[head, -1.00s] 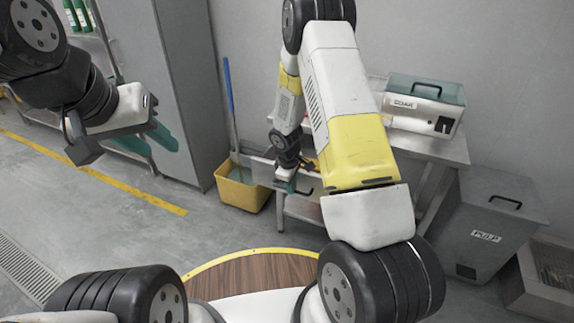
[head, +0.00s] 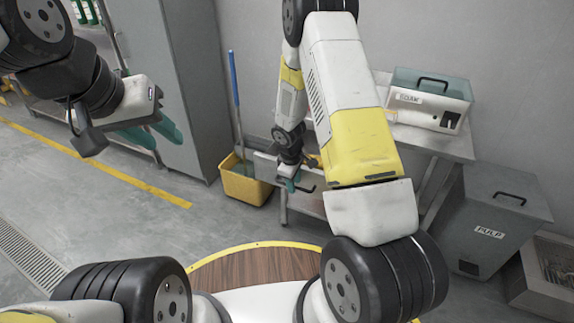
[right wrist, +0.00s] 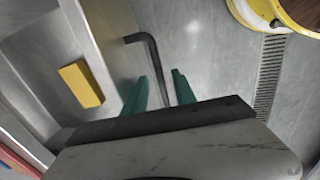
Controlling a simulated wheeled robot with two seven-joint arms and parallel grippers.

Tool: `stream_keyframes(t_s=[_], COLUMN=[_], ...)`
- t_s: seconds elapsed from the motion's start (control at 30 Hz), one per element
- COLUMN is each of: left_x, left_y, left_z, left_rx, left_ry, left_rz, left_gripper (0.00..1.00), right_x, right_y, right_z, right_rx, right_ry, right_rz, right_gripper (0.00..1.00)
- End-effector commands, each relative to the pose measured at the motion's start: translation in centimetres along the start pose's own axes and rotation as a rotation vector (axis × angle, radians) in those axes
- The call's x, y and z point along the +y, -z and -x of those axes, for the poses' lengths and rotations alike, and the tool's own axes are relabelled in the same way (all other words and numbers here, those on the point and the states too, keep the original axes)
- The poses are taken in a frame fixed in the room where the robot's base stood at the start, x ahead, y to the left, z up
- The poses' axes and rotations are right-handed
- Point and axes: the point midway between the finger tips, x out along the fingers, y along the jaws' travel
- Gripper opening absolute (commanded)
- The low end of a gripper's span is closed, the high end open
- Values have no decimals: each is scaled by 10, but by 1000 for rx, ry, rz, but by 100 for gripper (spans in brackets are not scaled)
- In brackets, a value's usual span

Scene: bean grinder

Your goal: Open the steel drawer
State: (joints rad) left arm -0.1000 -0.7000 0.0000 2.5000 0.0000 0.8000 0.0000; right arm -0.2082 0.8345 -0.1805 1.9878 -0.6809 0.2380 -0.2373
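The steel drawer (right wrist: 98,32) is pulled out; its inside shows in the right wrist view with a yellow block (right wrist: 81,83) in it. Its dark bent handle (right wrist: 150,52) stands off the front and runs down between the teal fingers of my right gripper (right wrist: 160,76). The fingers are apart, with gaps beside the bar; the handle's lower end is hidden by the gripper. In the head view my right gripper (head: 289,184) is low at the drawer front, partly behind my arm. My left gripper (head: 158,130) is open and empty at the left, away from the drawer.
A yellow bucket (head: 243,182) with a blue-handled tool stands left of the drawer. A box labelled SOAK (head: 430,100) sits on the steel table (head: 440,145). The PULP bin (head: 490,225) stands at the right. A tall grey cabinet (head: 178,80) stands behind. Floor at the left is clear.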

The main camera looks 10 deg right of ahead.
Motion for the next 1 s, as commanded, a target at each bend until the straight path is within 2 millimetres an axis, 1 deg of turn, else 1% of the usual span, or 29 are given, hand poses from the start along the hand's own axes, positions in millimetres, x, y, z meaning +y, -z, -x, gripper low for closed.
stream_keyframes(t_s=[0.07,0.17,0.27,0.4,0.5,0.6,0.73,1.0], left_x=[0,0,0,0,0,0,0,0], left_y=[0,0,0,0,0,0,0,0], left_z=[0,0,0,0,0,0,0,0], left_rx=[0,0,0,0,0,0,0,0], left_ry=[0,0,0,0,0,0,0,0], left_rz=[0,0,0,0,0,0,0,0], left_gripper=[36,36,36,36,36,36,36,36], right_x=[0,0,0,1,0,0,0,0], right_y=[0,0,1,1,1,0,0,0], right_z=[0,7,22,47,62,72,78,78], right_rx=[0,2,3,3,3,2,0,0], right_ry=[0,0,-1,-2,-1,-1,0,0], right_rz=[0,-1,-1,-1,-2,0,0,0], right_gripper=[33,33,33,33,33,33,33,33])
